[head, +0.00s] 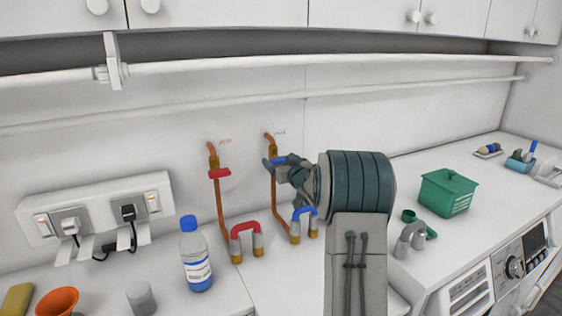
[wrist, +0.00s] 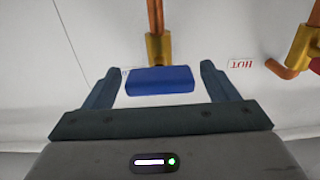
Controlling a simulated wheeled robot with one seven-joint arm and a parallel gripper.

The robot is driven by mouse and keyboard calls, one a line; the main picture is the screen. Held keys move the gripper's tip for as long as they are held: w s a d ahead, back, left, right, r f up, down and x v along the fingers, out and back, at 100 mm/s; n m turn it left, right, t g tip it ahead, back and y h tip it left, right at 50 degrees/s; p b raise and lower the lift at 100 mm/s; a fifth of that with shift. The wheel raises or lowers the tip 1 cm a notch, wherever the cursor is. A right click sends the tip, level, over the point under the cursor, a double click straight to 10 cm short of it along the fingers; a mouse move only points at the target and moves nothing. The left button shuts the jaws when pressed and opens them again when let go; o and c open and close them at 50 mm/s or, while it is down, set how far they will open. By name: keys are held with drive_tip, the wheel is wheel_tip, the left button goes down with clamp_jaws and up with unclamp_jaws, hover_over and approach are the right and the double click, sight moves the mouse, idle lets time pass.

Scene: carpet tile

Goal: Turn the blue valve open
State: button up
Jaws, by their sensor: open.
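The blue valve handle (wrist: 160,80) is a flat blue bar on a brass body (wrist: 158,47) fixed to a copper pipe. In the wrist view it lies crosswise between the two fingers of my gripper (wrist: 160,73), with a small gap to each finger. My gripper is open and not closed on the handle. In the head view my gripper (head: 274,165) is at the right-hand copper pipe (head: 273,195) on the wall. There the handle is mostly covered by the fingers, so its exact angle is hard to tell.
A red valve handle (head: 220,173) is on the copper pipe to the left. Red (head: 245,226) and blue (head: 304,212) bent fittings stand below. A water bottle (head: 196,256) is on the counter. A green basket (head: 448,192) stands right. A white pipe (head: 220,64) runs above.

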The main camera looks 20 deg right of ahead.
drive_tip(key=c, duration=1)
drive_tip(key=shift+f+b, duration=0.1)
drive_tip(key=shift+b, duration=0.35)
drive_tip(key=n+b, duration=0.2)
drive_tip(key=b, duration=0.1)
drive_tip(key=shift+f+n+b, duration=0.2)
drive_tip(key=shift+n+b, duration=0.2)
drive_tip(key=n+b, duration=0.4)
drive_tip(key=b, duration=0.1)
drive_tip(key=shift+a+n, duration=0.1)
drive_tip(key=shift+n, duration=0.2)
drive_tip(key=n+b, duration=0.4)
drive_tip(key=n, duration=0.1)
drive_tip(key=shift+r, duration=0.1)
drive_tip(key=n+b, duration=0.3)
drive_tip(key=n, duration=0.2)
drive_tip(key=shift+r+n+b, duration=0.1)
drive_tip(key=shift+n+b, duration=0.25)
drive_tip(key=shift+n, duration=0.05)
